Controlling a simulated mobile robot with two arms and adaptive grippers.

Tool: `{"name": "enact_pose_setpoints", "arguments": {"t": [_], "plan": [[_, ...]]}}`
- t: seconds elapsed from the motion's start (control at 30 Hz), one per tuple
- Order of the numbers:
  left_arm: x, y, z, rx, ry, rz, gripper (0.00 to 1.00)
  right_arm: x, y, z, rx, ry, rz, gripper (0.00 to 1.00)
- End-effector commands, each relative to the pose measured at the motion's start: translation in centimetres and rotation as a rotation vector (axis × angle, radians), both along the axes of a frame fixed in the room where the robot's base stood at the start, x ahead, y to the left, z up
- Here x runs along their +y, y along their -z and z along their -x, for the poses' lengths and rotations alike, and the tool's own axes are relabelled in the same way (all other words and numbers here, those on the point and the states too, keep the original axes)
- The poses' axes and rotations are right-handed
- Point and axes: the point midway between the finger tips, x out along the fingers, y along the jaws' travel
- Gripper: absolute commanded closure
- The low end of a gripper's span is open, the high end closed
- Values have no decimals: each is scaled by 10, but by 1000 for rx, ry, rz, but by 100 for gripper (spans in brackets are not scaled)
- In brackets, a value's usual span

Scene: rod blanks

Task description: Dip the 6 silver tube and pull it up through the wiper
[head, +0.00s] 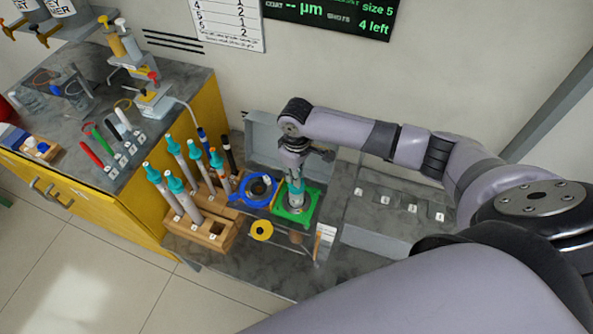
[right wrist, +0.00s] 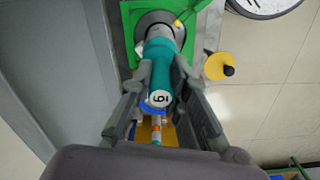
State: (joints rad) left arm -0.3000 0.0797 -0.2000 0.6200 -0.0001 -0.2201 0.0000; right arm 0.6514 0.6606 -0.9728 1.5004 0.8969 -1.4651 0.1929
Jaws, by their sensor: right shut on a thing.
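My right gripper (head: 294,181) is shut on the teal top of the 6 tube (right wrist: 160,62), whose end shows a white disc marked 6 in the right wrist view. The gripper's fingers (right wrist: 160,95) lie on both sides of the teal part. The tube stands at the round opening of the green square plate (head: 280,216). The plate also shows in the right wrist view (right wrist: 130,18). The tube's lower part is hidden, so its depth in the opening cannot be told. My left gripper is not in view.
A wooden rack (head: 208,234) to the left holds several silver tubes with teal tops. A blue ring fixture (head: 240,202) stands close left of the green plate, and a yellow disc (head: 261,230) lies in front. A grey numbered block (head: 375,230) is at the right.

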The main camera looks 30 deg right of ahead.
Motion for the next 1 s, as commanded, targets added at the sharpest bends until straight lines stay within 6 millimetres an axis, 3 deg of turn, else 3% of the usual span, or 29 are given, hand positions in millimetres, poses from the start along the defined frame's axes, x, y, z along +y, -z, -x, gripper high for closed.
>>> {"name": "enact_pose_setpoints", "arguments": {"t": [0.6,1.0], "plan": [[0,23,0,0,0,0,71,0,45,0,0,0,0,100],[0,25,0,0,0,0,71,0,49,0,0,0,0,100]]}}
